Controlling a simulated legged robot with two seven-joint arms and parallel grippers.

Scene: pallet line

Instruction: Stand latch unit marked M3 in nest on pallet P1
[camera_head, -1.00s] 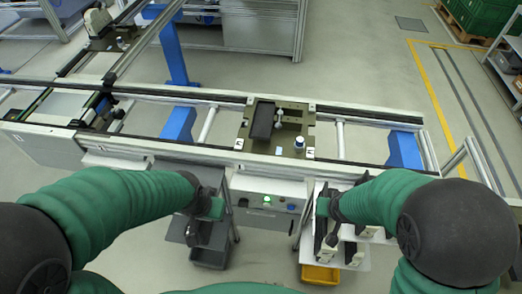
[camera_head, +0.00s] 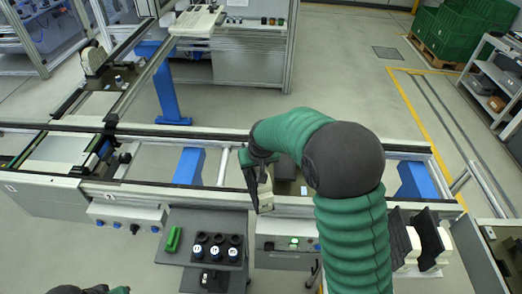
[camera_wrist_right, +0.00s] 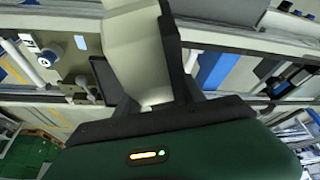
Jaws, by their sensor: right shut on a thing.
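My right gripper (camera_head: 257,178) is above the conveyor, shut on a pale beige latch unit (camera_head: 265,198). In the right wrist view the unit (camera_wrist_right: 138,50) sits against the dark finger; no M3 mark is readable on it. The olive pallet (camera_head: 290,188) is mostly hidden behind my right arm in the head view. In the right wrist view part of the pallet (camera_wrist_right: 70,68) shows left of the held unit, with a dark block (camera_wrist_right: 102,78) and a white-capped post (camera_wrist_right: 80,42). The unit appears apart from the pallet. My left gripper is not clearly in view.
More pale units with dark plates (camera_head: 430,236) stand at the front right. A dark stand (camera_head: 208,221) at front centre holds a green piece (camera_head: 173,239) and several black, marked cylinders (camera_head: 216,248). The conveyor rails (camera_head: 225,140) run across; another line joins at left.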

